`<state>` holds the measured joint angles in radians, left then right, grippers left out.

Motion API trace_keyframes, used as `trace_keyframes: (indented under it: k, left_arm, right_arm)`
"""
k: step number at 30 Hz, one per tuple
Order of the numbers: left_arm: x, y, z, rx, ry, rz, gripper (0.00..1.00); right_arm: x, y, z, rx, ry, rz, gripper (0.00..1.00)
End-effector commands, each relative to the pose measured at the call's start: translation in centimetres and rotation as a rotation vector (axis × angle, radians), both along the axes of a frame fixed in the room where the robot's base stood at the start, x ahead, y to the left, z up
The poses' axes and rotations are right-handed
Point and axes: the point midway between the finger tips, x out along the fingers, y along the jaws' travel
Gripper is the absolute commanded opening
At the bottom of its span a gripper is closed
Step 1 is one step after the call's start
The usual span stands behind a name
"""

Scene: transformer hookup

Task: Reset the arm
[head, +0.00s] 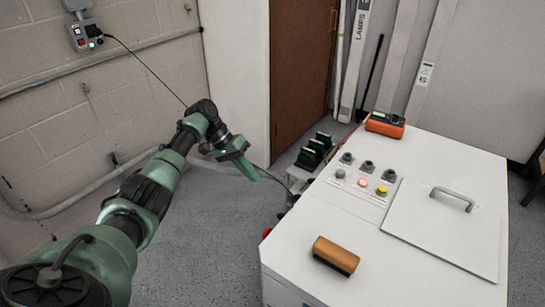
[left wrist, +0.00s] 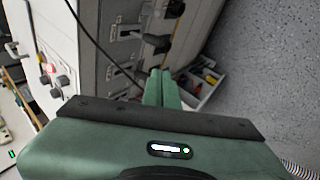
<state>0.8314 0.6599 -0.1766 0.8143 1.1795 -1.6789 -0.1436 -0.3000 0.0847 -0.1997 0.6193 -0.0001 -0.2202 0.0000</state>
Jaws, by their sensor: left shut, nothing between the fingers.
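My left arm reaches in from the left in the head view. Its green gripper (head: 254,177) hangs in free air over the grey floor, left of the white cabinet. In the left wrist view the two green fingers (left wrist: 160,88) lie together, shut with nothing between them. The fingertips point toward the cabinet's side and an open tray (left wrist: 205,85) with small coloured items, apart from both as far as I can tell. My right gripper is not in view.
The white cabinet (head: 338,209) carries buttons (head: 363,182), an orange device (head: 385,124), a brown block (head: 335,255) and a handled panel (head: 445,230). A thin dark cable runs from the wall socket (head: 85,35) toward my wrist. Floor at left is clear.

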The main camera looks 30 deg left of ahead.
Motion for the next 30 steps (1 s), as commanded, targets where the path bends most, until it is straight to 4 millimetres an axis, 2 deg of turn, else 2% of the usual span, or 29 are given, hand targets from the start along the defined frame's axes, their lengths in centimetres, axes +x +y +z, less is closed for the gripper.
trace_keyframes:
  k: [6,8,10,11,14,15,17,18,20,21,23,24,26,27,29,30]
  left_arm:
    - [0.0,-0.1,-0.3,0.002,0.003,0.001,0.00]
    - [-0.2,-0.2,-1.4,0.012,0.012,0.008,0.00]
    - [-0.6,-0.4,-3.9,0.035,0.031,0.023,0.00]
    - [-0.8,-0.5,-5.4,0.051,0.040,0.034,0.00]
    - [-2.4,-0.8,-11.9,0.124,0.081,0.070,0.00]
    - [-3.4,-1.0,-14.8,0.161,0.096,0.084,0.00]
    - [-5.2,-1.2,-19.1,0.218,0.116,0.099,0.00]
    - [-6.6,-1.4,-21.9,0.257,0.128,0.104,0.00]
    - [-8.9,-1.7,-26.0,0.313,0.142,0.106,0.00]
    - [-10.6,-1.9,-28.5,0.352,0.149,0.103,0.00]
    - [-13.5,-2.4,-32.2,0.407,0.156,0.095,0.00]
    - [-15.5,-2.8,-34.5,0.440,0.159,0.085,0.00]
    - [-18.8,-3.5,-37.7,0.489,0.159,0.062,0.00]
    - [-21.1,-4.0,-39.7,0.519,0.156,0.045,0.00]
    - [-24.8,-5.0,-42.4,0.559,0.151,0.012,0.00]
    - [-27.3,-5.8,-44.1,0.582,0.144,-0.011,0.00]
  right_arm:
    - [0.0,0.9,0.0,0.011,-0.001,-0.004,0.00]
    - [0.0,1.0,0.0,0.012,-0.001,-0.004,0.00]
    - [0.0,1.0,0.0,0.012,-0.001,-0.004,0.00]
    - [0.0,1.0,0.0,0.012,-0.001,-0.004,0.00]
    - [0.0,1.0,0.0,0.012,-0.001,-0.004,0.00]
    - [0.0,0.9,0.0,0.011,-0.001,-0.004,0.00]
    - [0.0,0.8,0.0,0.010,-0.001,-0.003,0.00]
    - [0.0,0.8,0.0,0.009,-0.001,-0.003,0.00]
    - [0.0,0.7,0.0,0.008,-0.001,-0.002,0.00]
    - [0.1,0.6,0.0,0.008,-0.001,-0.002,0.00]
    - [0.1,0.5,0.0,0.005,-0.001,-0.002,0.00]
    - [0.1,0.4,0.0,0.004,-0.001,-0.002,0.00]
    - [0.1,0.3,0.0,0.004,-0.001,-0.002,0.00]
    - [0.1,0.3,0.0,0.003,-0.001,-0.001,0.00]
    - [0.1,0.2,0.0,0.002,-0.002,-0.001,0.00]
    - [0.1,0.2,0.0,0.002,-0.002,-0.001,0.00]
